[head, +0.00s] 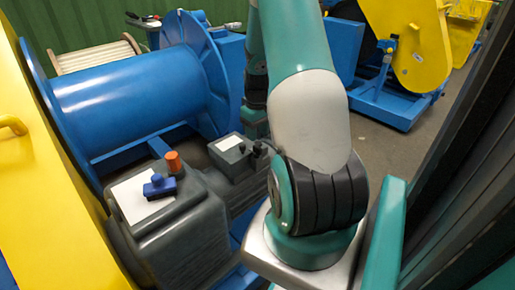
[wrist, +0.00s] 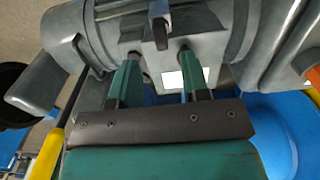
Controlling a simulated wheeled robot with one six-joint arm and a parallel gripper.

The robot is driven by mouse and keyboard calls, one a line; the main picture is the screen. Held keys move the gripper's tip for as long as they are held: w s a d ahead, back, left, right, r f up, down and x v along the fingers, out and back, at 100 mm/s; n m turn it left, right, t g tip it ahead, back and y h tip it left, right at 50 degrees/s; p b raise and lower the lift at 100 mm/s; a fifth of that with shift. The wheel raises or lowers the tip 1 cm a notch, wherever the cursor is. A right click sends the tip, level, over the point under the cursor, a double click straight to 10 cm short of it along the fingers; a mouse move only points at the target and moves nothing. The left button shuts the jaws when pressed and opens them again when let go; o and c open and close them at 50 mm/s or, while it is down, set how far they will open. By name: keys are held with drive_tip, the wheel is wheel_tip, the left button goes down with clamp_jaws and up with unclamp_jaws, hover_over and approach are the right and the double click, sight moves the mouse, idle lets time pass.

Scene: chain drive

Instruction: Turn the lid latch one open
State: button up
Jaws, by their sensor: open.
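In the wrist view my gripper (wrist: 159,62) is open, its two teal fingers apart with nothing held between them. Just beyond the fingertips is a grey metal housing (wrist: 215,45). A small dark upright tab (wrist: 160,32), which looks like a latch, stands on it near the top of the picture, ahead of the gap and apart from the fingers. I cannot tell for sure that it is lid latch one, or whether it is turned. In the head view my arm hides the gripper.
In the head view a grey box (head: 185,235) carries a blue handle (head: 159,186) and an orange knob (head: 173,162). A large blue drum (head: 130,100) and a yellow panel (head: 40,210) stand at left. A yellow and blue machine (head: 418,50) stands behind at right, with open floor before it.

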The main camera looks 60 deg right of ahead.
sight(257, 146)
wheel_tip(257, 146, down, 6)
drive_tip(key=shift+r+b, duration=0.2)
drive_tip(key=shift+b, duration=0.25)
clamp_jaws()
